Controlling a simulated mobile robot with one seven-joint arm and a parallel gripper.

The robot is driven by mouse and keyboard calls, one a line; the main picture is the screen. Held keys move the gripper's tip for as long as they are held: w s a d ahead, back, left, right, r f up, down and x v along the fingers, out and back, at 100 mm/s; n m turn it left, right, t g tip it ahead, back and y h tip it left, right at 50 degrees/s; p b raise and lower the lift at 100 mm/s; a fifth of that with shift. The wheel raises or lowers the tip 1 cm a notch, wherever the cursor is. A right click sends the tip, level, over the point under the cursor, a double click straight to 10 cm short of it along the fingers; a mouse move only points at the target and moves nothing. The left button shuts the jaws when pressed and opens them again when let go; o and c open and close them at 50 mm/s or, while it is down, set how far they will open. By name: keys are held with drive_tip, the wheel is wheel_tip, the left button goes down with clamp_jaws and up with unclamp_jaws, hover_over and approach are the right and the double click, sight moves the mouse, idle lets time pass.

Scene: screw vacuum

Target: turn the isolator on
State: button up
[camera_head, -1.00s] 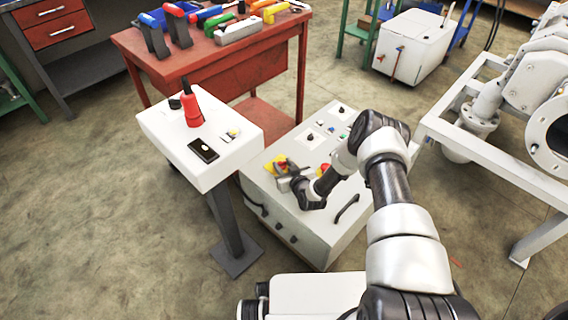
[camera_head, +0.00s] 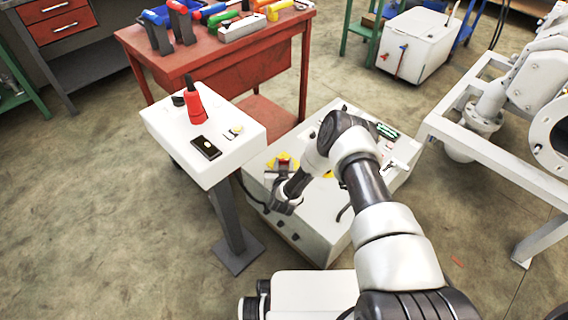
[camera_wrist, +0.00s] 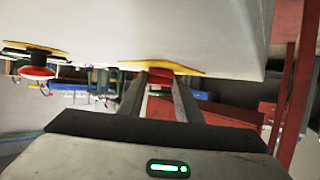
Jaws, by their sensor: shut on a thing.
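The isolator is a red handle (camera_wrist: 160,76) on a yellow plate (camera_wrist: 140,66), mounted on the white control cabinet (camera_wrist: 230,35). In the head view its yellow plate (camera_head: 284,158) shows near the cabinet's left side, partly covered by my gripper (camera_head: 282,170). In the wrist view my gripper (camera_wrist: 160,88) has its two fingers on either side of the red handle, shut on it close to the plate. The handle's exact angle is hard to tell.
A red mushroom button (camera_wrist: 37,72) on a yellow plate sits beside the isolator. A white pedestal (camera_head: 165,130) with a red-handled control stands left of the cabinet. A red tool table (camera_head: 215,75) stands behind. A white frame (camera_head: 500,170) stands at right.

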drive_tip(key=o, duration=1)
drive_tip(key=shift+o, duration=0.2)
drive_tip(key=p+v, duration=0.5)
drive_tip(key=v, duration=1.2)
drive_tip(key=shift+s+r, duration=0.15)
drive_tip(key=shift+s, duration=0.05)
